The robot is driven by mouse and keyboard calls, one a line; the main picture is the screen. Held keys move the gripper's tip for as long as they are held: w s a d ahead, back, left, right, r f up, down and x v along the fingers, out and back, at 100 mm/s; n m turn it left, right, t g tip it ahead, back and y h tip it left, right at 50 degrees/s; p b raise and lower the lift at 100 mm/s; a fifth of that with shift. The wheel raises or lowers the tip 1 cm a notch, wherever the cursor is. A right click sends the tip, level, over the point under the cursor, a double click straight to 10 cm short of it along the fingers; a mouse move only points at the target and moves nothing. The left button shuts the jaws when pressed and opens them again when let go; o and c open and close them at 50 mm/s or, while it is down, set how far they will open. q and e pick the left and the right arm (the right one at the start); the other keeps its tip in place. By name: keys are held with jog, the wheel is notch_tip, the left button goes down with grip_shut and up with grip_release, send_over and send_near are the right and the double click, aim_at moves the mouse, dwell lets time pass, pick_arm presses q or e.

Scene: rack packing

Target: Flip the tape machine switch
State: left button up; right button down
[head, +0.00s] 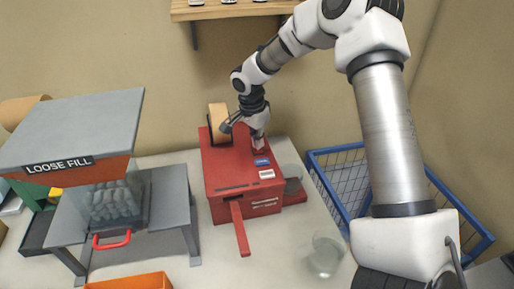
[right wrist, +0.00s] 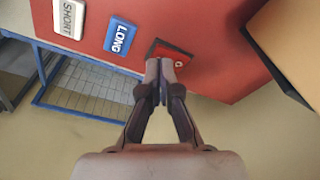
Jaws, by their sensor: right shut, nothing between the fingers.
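The red tape machine (head: 218,178) stands on the table, with a tan tape roll (head: 219,120) at its back. In the right wrist view its red switch (right wrist: 181,54) sits in a black frame on the machine's face, partly hidden by my fingers. My right gripper (right wrist: 158,73) is shut and empty, its fingertips at the lower edge of the switch. Whether they touch it I cannot tell. In the head view my right gripper (head: 259,146) is over the machine's top right side. My left gripper is not in view.
A blue LONG button (right wrist: 119,38) and a white SHORT button (right wrist: 69,17) are beside the switch. A LOOSE FILL dispenser (head: 80,125) stands left, a blue wire basket (head: 335,151) right. A clear glass (head: 325,256) stands in front. A shelf (head: 225,10) hangs above.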

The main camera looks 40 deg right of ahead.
jog(key=shift+f+b, duration=0.45)
jog(key=shift+f, duration=0.25)
jog(key=shift+r, duration=0.1)
notch_tip(320, 180, up, 7)
jog(key=p, duration=0.5)
dwell(0.7)
